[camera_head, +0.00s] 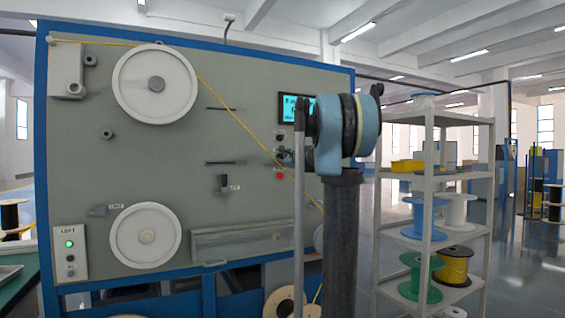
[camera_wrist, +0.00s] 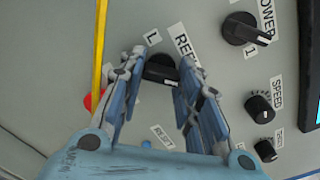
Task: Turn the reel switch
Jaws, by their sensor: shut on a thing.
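The reel switch (camera_wrist: 160,70) is a black rotary knob on the grey panel, in the upper middle of the wrist view. The labels "L" and "REEL", the latter partly covered, lie beside it. My gripper (camera_wrist: 163,62) has its two blue-grey fingers on either side of the knob, closed on it. The fingers hide the knob's sides. In the head view, my arm stands in front of the panel and hides most of the gripper and the switch.
A black POWER knob (camera_wrist: 246,34) and a SPEED knob (camera_wrist: 261,105) sit to the right. A red button (camera_wrist: 94,101) and a yellow cable (camera_wrist: 100,55) are close on the left. A lit screen (camera_head: 293,108) is above the controls. A shelf with spools (camera_head: 425,220) stands at right.

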